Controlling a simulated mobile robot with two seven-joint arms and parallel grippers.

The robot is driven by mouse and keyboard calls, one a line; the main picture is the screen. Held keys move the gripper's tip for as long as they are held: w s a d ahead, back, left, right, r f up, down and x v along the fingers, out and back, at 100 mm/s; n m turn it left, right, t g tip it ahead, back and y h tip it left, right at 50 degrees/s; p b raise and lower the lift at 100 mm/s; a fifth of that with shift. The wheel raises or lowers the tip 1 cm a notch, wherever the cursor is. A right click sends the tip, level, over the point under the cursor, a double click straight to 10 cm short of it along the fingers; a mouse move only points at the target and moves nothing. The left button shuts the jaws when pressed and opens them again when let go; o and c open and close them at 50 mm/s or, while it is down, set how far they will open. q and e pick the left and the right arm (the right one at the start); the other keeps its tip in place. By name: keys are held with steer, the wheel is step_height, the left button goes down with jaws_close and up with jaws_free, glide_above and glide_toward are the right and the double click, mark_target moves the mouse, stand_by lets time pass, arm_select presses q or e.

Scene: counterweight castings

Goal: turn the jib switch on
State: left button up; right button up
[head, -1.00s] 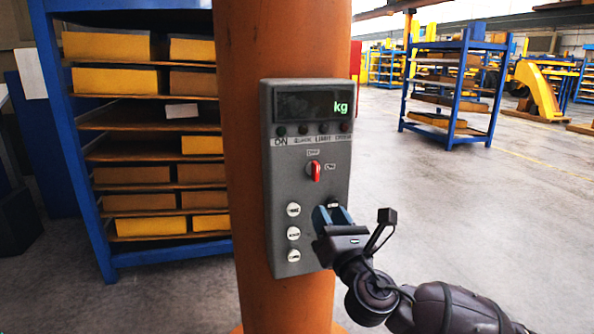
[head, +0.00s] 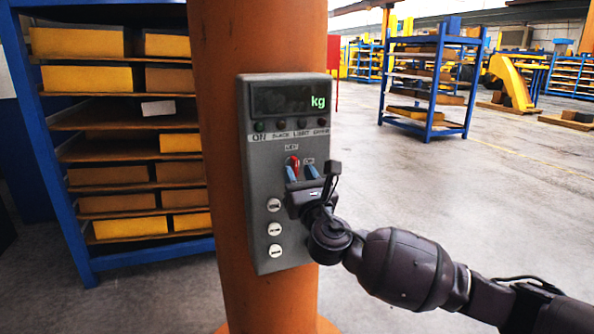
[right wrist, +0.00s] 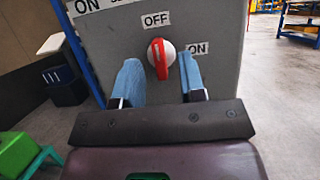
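The jib switch is a red knob on a round white base (right wrist: 160,58), on the face of a grey control box (right wrist: 215,25). The red bar stands about upright, towards the OFF label (right wrist: 156,19) above it; the ON label (right wrist: 197,48) is to its right. In the head view the knob (head: 294,161) is partly hidden by my right gripper (head: 301,173). In the right wrist view this gripper (right wrist: 161,77) is open, one blue fingertip on each side of the knob, with gaps showing. Contact is not seen. My left gripper is not in view.
The box is mounted on an orange column (head: 219,150). It has a kg display (head: 285,100), small lamps and white buttons (head: 274,229) below the switch. A blue rack (head: 52,170) of yellow and brown castings stands left.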

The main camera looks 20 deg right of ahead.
steer(key=shift+x, duration=0.9)
steer(key=c, duration=0.7)
